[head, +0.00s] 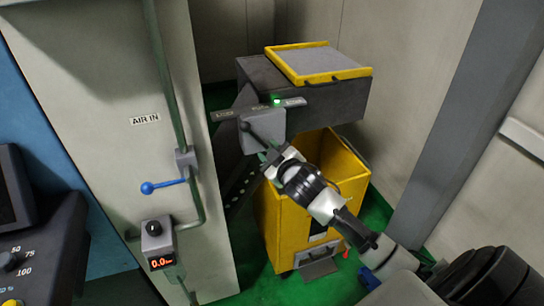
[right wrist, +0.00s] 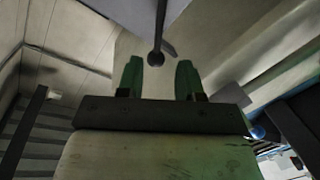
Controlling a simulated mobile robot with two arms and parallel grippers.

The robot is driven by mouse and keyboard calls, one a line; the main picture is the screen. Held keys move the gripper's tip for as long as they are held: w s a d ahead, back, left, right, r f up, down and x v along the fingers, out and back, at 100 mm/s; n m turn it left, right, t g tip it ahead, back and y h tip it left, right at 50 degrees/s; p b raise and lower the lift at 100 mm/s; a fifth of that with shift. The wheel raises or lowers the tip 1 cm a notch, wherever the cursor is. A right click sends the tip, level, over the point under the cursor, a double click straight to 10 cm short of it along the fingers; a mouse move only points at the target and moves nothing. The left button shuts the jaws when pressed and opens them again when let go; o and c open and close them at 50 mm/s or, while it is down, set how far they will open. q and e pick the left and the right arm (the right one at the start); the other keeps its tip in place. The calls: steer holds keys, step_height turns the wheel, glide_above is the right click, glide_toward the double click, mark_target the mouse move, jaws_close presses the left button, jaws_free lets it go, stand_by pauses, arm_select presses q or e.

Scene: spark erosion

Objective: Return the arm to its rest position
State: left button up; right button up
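My right arm reaches in from the lower right in the head view. Its gripper (head: 267,154) is at the front of a grey control box (head: 268,122) with a dark lever. In the right wrist view the green fingers of this gripper (right wrist: 160,76) are apart. The lever's dark round knob (right wrist: 155,58) shows between the fingertips, and neither finger visibly touches it. My left gripper is in neither view.
A yellow bin (head: 345,170) stands under the dark machine with a yellow-framed lid (head: 320,62). A pale cabinet (head: 95,70) with a blue-handled valve (head: 165,186) and a red digital gauge (head: 160,262) is left. A grey post (head: 455,120) stands right.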

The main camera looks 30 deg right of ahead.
steer(key=shift+s, duration=0.4)
steer(key=s+f+m+g, duration=0.1)
steer(key=s+f+g, duration=0.25)
steer(key=f, duration=0.95)
steer(key=s+f+m+g+b, duration=0.15)
steer(key=s+f, duration=0.35)
steer(key=f, duration=0.7)
steer(key=s+f+g, duration=0.3)
steer(key=s+f, duration=0.2)
steer(key=f, duration=0.8)
steer(key=s+a+f+g, duration=0.2)
steer(key=s+f, duration=0.4)
steer(key=s, duration=0.5)
steer(key=s+a+f+m+g, duration=0.1)
steer(key=s+a+f+g, duration=0.2)
steer(key=s+f, duration=0.4)
steer(key=s+a+f+g+y, duration=0.1)
steer(key=s+a+f, duration=0.4)
steer(key=s, duration=1.2)
step_height(320, 180, down, 2)
steer(key=shift+f+g+b, duration=0.25)
steer(key=shift+g+b, duration=0.2)
steer(key=shift+g, duration=0.35)
steer(key=shift+w+d, duration=0.1)
